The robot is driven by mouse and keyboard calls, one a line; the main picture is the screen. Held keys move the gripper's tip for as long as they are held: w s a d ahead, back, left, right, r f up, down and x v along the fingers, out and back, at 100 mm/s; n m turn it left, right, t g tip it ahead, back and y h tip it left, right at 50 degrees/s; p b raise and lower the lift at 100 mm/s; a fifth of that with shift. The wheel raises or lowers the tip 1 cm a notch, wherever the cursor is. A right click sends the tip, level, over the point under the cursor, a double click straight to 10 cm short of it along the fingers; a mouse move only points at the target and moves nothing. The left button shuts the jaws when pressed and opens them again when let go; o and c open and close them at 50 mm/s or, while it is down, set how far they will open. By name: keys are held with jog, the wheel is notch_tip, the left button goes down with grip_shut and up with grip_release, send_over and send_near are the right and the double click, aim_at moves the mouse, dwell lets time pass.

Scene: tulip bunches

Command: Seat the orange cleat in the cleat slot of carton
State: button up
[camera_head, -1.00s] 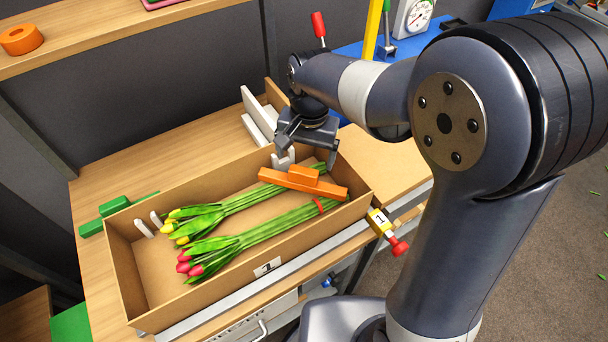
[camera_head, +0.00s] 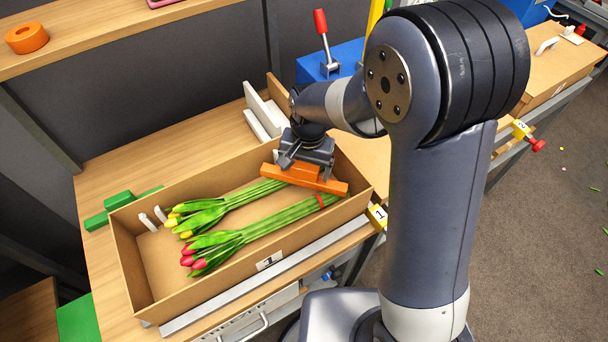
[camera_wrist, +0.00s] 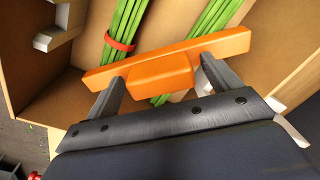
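The orange cleat (camera_head: 330,186) is a bar with a raised block on top. It lies across the stem ends of two tulip bunches, yellow (camera_head: 196,216) and red (camera_head: 205,256), at the right end of the carton (camera_head: 133,262). My gripper (camera_head: 303,172) is down over the cleat. In the wrist view my gripper (camera_wrist: 162,68) has one finger on each side of the cleat's block (camera_wrist: 160,78), with narrow gaps showing. White prongs (camera_head: 153,220) stand at the carton's left end. Another white piece (camera_wrist: 177,96) shows partly behind the cleat; the seat there is mostly hidden.
Green blocks (camera_head: 118,204) lie left of the carton. A white angled piece (camera_head: 262,115) stands behind it. A blue box with a red-handled lever (camera_head: 322,30) is at the back. A yellow tag numbered 1 (camera_head: 377,217) is at the carton's right corner. Bare table shows behind the carton.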

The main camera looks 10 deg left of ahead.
jog(key=c, duration=1)
jog(key=shift+r, duration=0.1)
